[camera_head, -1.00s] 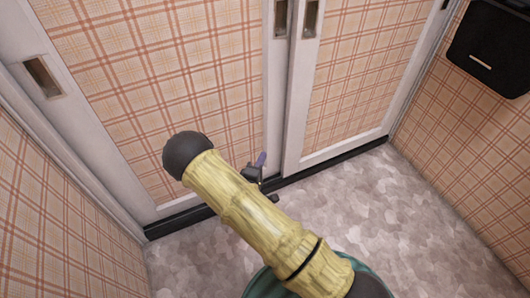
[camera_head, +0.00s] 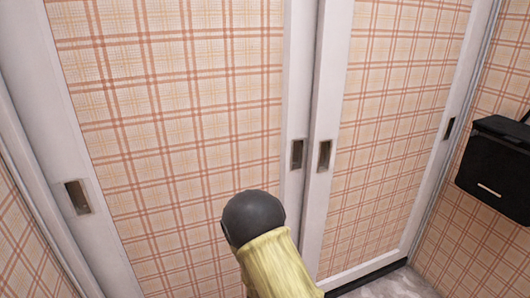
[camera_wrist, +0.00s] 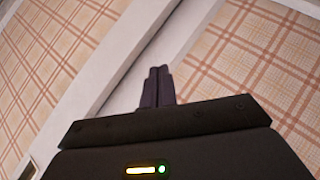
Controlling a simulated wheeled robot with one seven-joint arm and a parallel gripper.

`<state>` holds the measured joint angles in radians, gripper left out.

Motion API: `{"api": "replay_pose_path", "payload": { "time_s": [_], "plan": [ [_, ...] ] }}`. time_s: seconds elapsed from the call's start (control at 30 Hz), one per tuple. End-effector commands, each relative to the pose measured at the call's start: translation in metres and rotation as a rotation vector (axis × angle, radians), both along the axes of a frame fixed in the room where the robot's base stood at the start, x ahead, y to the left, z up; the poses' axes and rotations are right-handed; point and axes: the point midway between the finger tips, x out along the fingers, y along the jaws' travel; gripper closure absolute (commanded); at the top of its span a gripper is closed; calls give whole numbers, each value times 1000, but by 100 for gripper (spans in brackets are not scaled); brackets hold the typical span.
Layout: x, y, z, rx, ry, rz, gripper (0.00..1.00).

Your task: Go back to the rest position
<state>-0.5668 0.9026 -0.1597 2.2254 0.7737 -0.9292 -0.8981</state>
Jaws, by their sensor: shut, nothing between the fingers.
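My gripper (camera_wrist: 158,80) shows in the wrist view as two dark fingers side by side, closed together with nothing between them. Beyond them is a white door frame with plaid panels on both sides. In the head view my gripper is out of sight; only my yellow arm link with a dark rounded end shows at the bottom middle.
Plaid sliding doors (camera_head: 175,110) with white frames and recessed handles (camera_head: 325,155) stand close ahead. A black wall-mounted box (camera_head: 497,165) is at the right. A small patch of grey floor (camera_head: 395,287) shows at the bottom right.

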Motion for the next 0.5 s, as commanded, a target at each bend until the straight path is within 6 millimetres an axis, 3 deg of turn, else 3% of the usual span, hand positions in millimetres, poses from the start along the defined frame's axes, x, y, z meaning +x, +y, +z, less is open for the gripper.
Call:
{"api": "replay_pose_path", "payload": {
  "time_s": [0.03,0.27,0.5],
  "plan": [
    [-1,-4,20,76,25,-19,100],
    [-26,-14,78,380,178,-90,100],
    [-75,-33,143,597,341,-185,100]
  ]
}}
